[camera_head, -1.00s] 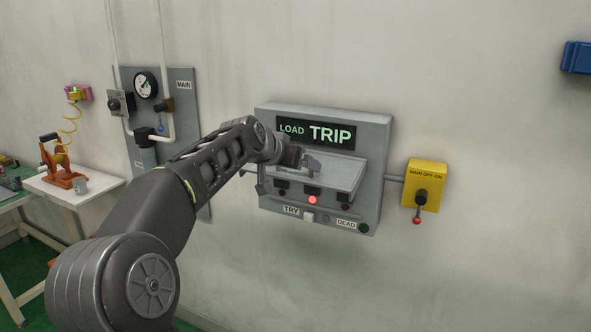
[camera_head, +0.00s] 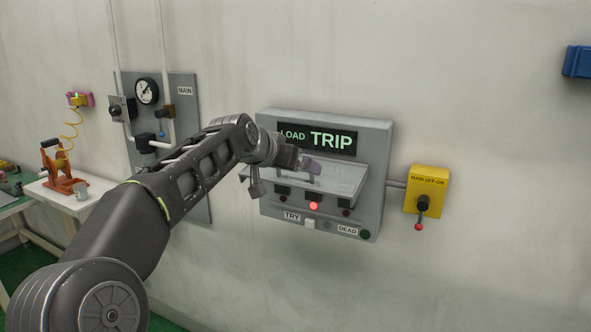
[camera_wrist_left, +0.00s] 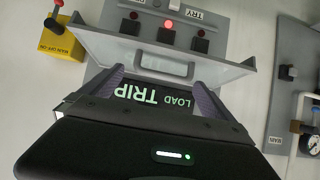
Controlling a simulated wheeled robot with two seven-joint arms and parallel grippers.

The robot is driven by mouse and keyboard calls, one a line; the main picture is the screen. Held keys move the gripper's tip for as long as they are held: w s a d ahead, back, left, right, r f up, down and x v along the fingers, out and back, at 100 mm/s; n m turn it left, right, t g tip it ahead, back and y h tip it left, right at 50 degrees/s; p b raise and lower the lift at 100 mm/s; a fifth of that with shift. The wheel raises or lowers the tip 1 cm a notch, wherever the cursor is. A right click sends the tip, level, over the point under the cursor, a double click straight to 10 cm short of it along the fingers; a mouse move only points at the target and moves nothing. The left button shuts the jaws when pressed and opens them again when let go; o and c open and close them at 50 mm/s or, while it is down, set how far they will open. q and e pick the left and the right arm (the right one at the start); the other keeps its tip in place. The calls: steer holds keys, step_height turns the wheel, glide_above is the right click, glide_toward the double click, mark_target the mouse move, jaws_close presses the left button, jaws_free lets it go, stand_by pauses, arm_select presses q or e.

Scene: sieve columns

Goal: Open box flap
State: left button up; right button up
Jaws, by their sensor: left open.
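The grey control box (camera_head: 374,130) is on the wall, with a lit "LOAD TRIP" display (camera_head: 319,138). Its pale, see-through flap (camera_head: 345,181) stands tilted out from the box front, below the display and above the row of buttons. In the left wrist view the flap (camera_wrist_left: 225,76) has a grey loop handle (camera_wrist_left: 165,65). My left gripper (camera_head: 306,164) is at the flap. Its two purple fingers, in the wrist view (camera_wrist_left: 160,92), are spread wide, one toward each side of the handle, with nothing between them. Whether they touch the flap is unclear. My right gripper is not in view.
A red lit button (camera_head: 313,205) and dark buttons sit under the flap. A yellow switch box (camera_head: 427,178) is on the wall to the right. A grey "MAIN" panel (camera_head: 186,110) with a gauge (camera_head: 147,91) is to the left. A white bench (camera_head: 60,188) stands further left.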

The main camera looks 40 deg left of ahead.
arm_select(q)
steer(key=v, duration=0.3)
steer(key=shift+s+d+r, duration=0.15)
steer(key=shift+s+r, duration=0.05)
steer(key=shift+s, duration=0.15)
stand_by(0.4)
